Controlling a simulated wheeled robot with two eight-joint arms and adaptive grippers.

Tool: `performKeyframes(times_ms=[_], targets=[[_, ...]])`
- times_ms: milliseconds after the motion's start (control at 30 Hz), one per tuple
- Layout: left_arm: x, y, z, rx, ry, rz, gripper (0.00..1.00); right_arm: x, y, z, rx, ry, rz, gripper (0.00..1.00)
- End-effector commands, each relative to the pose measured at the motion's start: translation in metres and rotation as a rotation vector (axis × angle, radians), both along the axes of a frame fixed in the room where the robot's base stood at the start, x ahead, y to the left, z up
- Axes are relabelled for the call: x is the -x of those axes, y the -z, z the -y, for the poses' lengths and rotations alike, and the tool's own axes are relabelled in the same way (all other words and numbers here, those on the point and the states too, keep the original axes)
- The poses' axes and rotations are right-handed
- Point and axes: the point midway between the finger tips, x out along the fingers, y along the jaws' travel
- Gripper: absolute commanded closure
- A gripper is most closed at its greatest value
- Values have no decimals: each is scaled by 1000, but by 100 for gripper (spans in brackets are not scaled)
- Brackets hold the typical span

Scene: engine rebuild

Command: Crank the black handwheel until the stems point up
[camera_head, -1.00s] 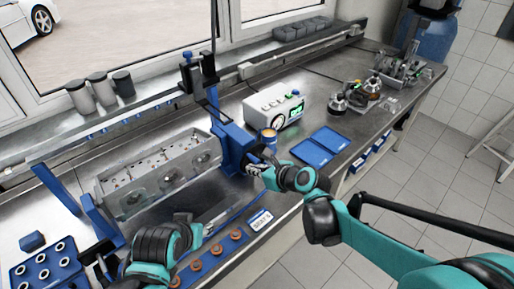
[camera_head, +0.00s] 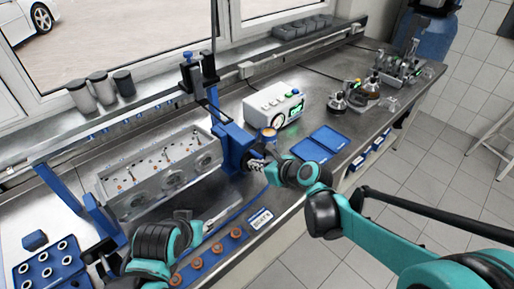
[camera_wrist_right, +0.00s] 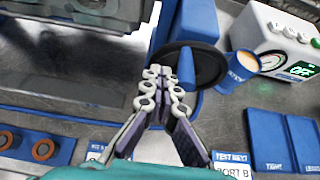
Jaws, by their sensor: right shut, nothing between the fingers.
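The grey cylinder head (camera_head: 150,170) is held in a blue stand, with small stems (camera_head: 165,153) on its upper face and round ports on the side toward me. It is tilted; the exact stem angle is hard to judge. The black handwheel (camera_wrist_right: 213,65) is on the stand's right end, with a blue knob (camera_wrist_right: 186,66) sticking out. My right gripper (camera_wrist_right: 160,78) is shut and empty, its tips just left of the knob, over the wheel; contact is unclear. It also shows in the head view (camera_head: 259,165). My left gripper (camera_head: 195,228) is low, its fingers unclear.
A white tester with a green screen (camera_head: 272,106), an orange-topped blue cup (camera_head: 269,135) and blue trays (camera_head: 327,139) stand right of the wheel. A blue rack of orange-brown rings (camera_head: 209,262) lies in front. Grey cups (camera_head: 101,89) stand on the sill.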

Motion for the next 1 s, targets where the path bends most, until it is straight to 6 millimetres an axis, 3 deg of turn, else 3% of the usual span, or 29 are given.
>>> performKeyframes(times_ms=[1000], targets=[[0, -9, 0, 0, 0, 0, 60, -10, -13, 10, 0, 3, 1, 100]])
